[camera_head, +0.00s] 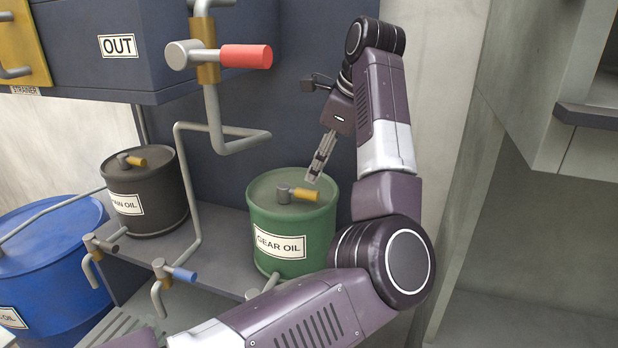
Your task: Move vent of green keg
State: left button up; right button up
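The green keg (291,222), labelled GEAR OIL, stands upright on a grey shelf. Its vent (299,194) sits on top of the lid, a grey knob with a short yellow handle pointing right. My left gripper (315,174) hangs over the keg's lid from the upper right, fingers pointing down. Its fingertips are just above and beside the yellow handle's right end. I cannot tell whether they touch it. The fingers look close together from this side, and their gap is hard to see. My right gripper is out of view.
A dark keg (143,190) with a similar yellow-handled vent stands left on the shelf (222,236). A blue drum (52,262) is further left. A bent pipe and a red-handled valve (245,56) hang above. Small taps (183,274) line the front.

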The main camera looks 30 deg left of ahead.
aim_at(305, 190)
pick_arm(q)
jog(key=shift+s+f, duration=0.2)
jog(key=shift+s, duration=0.1)
jog(key=shift+s+a+f+p, duration=0.1)
jog(key=shift+s+f+p, duration=0.35)
jog(key=shift+s+f, duration=0.25)
jog(key=shift+p+x, duration=0.4)
jog(key=shift+x, duration=0.8)
jog(key=shift+w+a+f, duration=0.25)
jog(key=shift+a+f, duration=0.1)
jog(key=shift+f, duration=0.15)
jog(key=shift+w+a+f, duration=0.3)
jog(key=shift+f, duration=0.15)
jog(key=shift+s, duration=0.1)
jog(key=shift+s+d, duration=0.1)
jog(key=shift+f, duration=0.1)
jog(key=c, duration=0.7)
grip_shut()
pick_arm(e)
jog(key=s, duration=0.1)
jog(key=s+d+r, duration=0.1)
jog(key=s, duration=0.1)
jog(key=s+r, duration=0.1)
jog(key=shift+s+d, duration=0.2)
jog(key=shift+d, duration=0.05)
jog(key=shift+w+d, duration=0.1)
